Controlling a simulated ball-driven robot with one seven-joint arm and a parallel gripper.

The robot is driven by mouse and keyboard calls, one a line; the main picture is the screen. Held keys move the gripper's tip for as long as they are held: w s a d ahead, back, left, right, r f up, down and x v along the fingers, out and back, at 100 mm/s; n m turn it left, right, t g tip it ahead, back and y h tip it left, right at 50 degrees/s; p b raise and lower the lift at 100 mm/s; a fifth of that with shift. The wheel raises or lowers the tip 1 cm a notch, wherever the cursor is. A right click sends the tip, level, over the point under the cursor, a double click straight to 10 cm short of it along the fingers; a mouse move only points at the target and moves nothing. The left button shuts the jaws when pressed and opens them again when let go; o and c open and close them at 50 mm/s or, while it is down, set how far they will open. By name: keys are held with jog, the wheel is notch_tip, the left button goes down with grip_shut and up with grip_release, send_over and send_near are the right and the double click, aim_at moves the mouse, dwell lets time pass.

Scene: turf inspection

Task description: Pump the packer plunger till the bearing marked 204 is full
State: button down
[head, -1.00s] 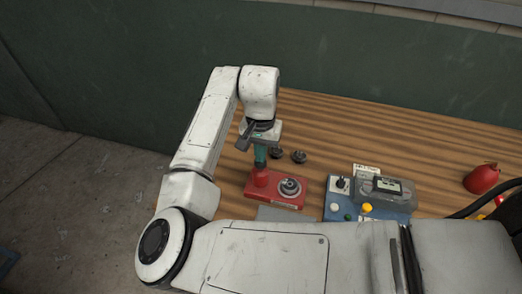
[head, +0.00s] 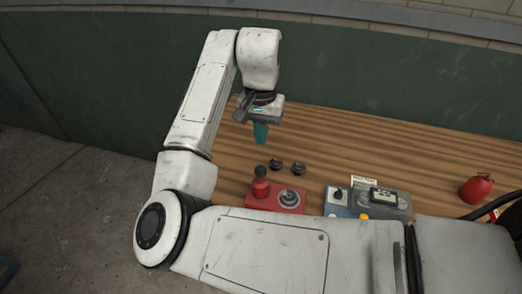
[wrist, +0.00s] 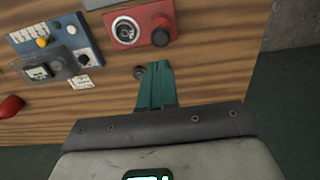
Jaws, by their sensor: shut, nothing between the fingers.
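The red packer (head: 275,197) stands on the wooden bench, with its dark-topped red plunger (head: 261,182) upright at its left end. A round metal bearing (head: 290,197) sits on the packer's right part; any number on it is too small to read. The packer (wrist: 142,28) also shows at the top of the wrist view, with the bearing (wrist: 126,30) and plunger (wrist: 160,36). My gripper (head: 260,140) has teal fingers, shut and empty, pointing down above and apart from the plunger. The fingers show in the wrist view (wrist: 156,70).
Two dark bearings (head: 276,163) (head: 299,168) lie behind the packer. A blue and grey instrument (head: 338,207) with a small display (head: 383,196) stands to the right. A red bulb-shaped object (head: 476,189) lies at far right. The green wall (head: 400,85) rises behind the bench.

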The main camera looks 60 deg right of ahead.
jog(key=shift+r, duration=1.25)
jog(key=shift+a+b, duration=0.1)
jog(key=shift+b, duration=0.3)
